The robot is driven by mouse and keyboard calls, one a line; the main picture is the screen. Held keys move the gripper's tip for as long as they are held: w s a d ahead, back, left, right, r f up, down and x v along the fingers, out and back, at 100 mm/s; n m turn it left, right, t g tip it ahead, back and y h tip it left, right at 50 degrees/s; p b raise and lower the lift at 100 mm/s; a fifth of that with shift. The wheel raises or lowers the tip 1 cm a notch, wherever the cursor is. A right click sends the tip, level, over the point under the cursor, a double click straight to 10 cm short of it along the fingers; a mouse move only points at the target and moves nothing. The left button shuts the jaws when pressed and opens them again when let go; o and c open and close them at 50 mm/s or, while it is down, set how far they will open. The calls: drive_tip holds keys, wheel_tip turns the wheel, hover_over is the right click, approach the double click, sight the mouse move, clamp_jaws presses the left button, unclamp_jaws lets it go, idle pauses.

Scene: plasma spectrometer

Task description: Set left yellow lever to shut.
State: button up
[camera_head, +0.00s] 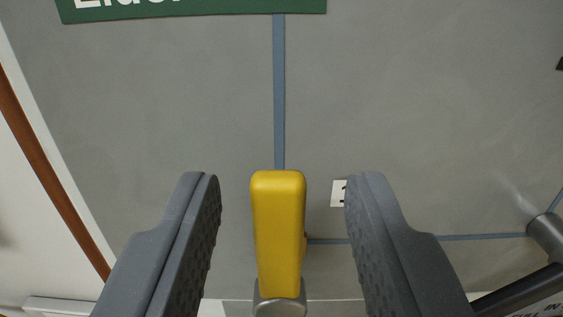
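The yellow lever (278,232) stands in the lower middle of the head camera view. It points up the picture from a grey round fitting (280,306) at the bottom edge. My gripper (281,190) is open. Its two dark grey fingers stand one on each side of the lever, with a gap on both sides and no contact visible. The gap looks wider on the right than on the left. The lower part of the fitting is cut off by the picture's edge. Only this one yellow lever is in view.
A grey panel (420,110) with blue lines (279,90) fills the background. A green sign (200,6) is cut off at the top. A small white label (338,193) shows beside the right finger. A grey pipe (546,235) and a dark lettered bar (520,295) are at lower right.

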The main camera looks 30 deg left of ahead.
drive_tip(key=shift+w+a, duration=0.15)
drive_tip(key=shift+w, duration=0.05)
